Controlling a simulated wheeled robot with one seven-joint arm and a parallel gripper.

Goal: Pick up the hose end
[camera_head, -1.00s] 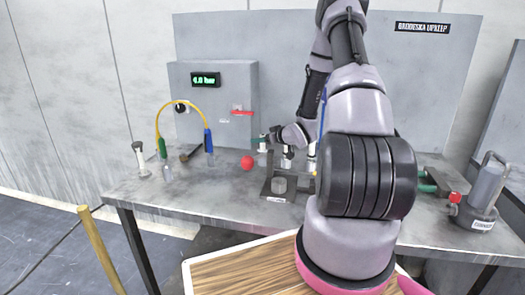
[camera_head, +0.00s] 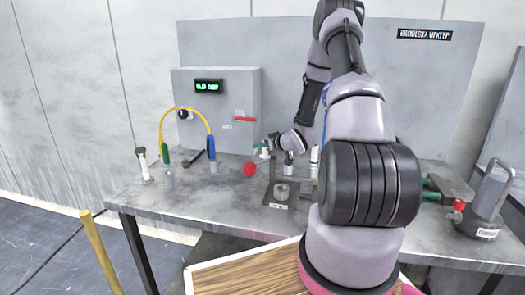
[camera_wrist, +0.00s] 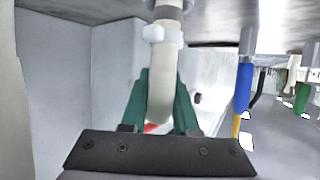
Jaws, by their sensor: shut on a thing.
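A yellow hose (camera_head: 185,109) arches above the left of the bench. Its green end (camera_head: 165,156) and blue end (camera_head: 211,147) point down over two short grey pieces; I cannot tell whether they touch them. In the wrist view the blue end (camera_wrist: 243,88) is right of my gripper and apart from it, with the green end (camera_wrist: 302,97) farther right. My gripper (camera_wrist: 160,105) has green fingers shut on a pale cylinder (camera_wrist: 161,80) with a white collar. In the head view my gripper (camera_head: 265,147) is right of the hose, at the pale cylinder (camera_head: 264,154).
A grey box (camera_head: 216,100) with a 0.0 bar display and a red lever (camera_head: 245,119) stands behind. A red ball (camera_head: 250,169), a dark bracket (camera_head: 283,204) and further pale cylinders (camera_head: 289,166) are near my gripper. A grey canister (camera_head: 487,200) stands far right.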

